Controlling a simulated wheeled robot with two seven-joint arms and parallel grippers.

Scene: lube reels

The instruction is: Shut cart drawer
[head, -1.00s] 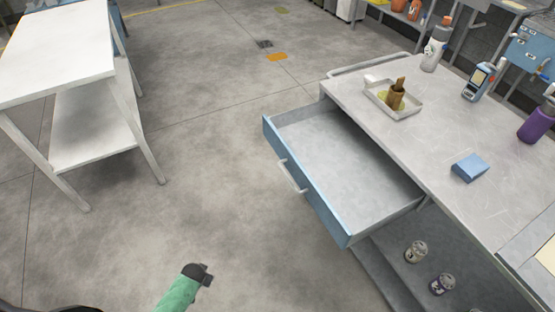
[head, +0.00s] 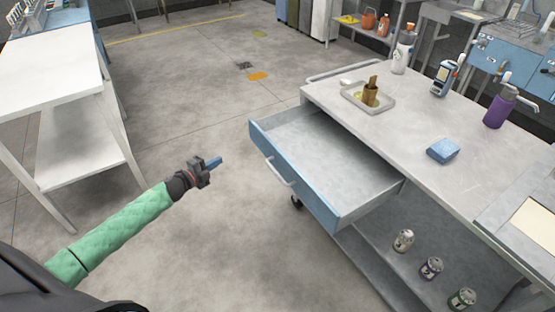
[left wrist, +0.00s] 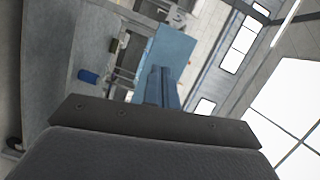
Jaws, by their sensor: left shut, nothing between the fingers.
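The cart drawer (head: 335,160) is pulled well out of the grey cart (head: 425,135). It has a blue front (head: 302,182) with a pale bar handle (head: 279,171), and its tray looks empty. My left gripper (head: 216,162) is shut and empty, to the left of the drawer front and apart from it, pointing toward it. In the left wrist view the shut blue fingers (left wrist: 161,88) overlap a light blue panel (left wrist: 172,50), which looks like the drawer front. My right gripper is not in view.
On the cart top are a tray (head: 386,104) with a brown brush-like item, a blue box (head: 443,151), a purple bottle (head: 497,110) and a handheld device (head: 444,80). Cans (head: 432,267) stand on the lower shelf. A white table (head: 55,75) stands left; floor between is clear.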

